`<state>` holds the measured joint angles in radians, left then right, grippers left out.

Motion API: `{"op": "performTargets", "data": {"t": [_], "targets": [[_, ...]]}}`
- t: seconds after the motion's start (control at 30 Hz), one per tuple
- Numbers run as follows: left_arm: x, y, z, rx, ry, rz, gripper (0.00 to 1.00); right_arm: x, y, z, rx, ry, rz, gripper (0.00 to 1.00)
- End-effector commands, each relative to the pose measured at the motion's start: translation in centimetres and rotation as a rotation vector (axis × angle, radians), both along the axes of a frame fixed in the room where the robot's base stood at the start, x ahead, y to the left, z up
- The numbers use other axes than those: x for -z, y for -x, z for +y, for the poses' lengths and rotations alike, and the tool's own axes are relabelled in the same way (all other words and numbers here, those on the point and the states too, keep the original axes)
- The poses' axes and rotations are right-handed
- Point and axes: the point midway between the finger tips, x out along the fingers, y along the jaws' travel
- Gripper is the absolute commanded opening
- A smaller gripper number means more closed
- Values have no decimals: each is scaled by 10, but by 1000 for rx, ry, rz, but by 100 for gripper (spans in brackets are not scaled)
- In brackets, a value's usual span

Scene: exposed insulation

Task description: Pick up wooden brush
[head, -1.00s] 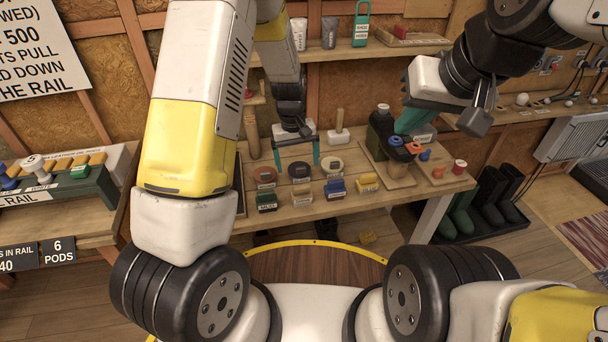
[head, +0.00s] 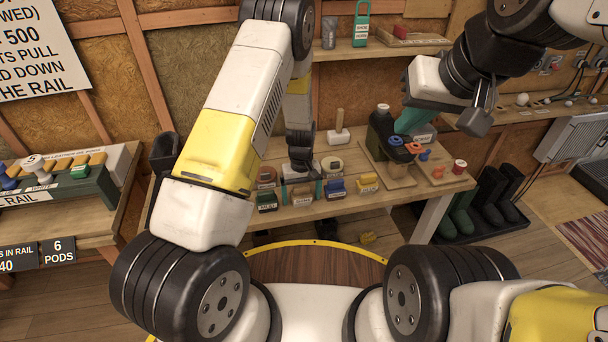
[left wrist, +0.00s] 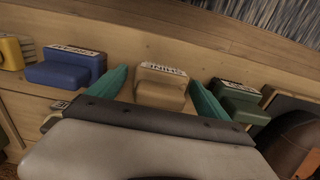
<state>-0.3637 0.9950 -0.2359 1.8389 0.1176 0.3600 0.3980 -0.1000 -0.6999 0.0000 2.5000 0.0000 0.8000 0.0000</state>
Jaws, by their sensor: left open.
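The wooden brush appears to be the beige block with a white label in the front row on the bench, in the head view (head: 302,198) and the left wrist view (left wrist: 162,88). My left gripper (head: 302,187) is open over it. In the left wrist view its two teal fingers (left wrist: 160,90) stand on either side of the brush, apparently apart from it.
A green brush (head: 267,203) and a blue brush (head: 336,187) stand close on either side. A yellow brush (head: 368,182) is further right. Round tins (head: 332,165) sit behind. A dark bottle (head: 380,132) and wooden board (head: 400,181) are at the right.

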Motion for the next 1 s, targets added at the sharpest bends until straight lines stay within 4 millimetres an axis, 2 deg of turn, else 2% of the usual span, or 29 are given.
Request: {"op": "performTargets", "data": {"t": [0.17,0.2,0.53,0.83,1.0], "targets": [[0,0,0,0,1,0,89,0,0,0,0,0,0,0],[0,0,0,0,1,0,85,0,0,0,0,0,0,0],[0,0,0,1,0,0,20,0,0,0,0,0,0,0],[-2,0,0,1,1,-1,18,0,0,0,0,0,0,0],[-13,-1,0,1,1,-2,18,0,0,0,0,0,0,0]]}}
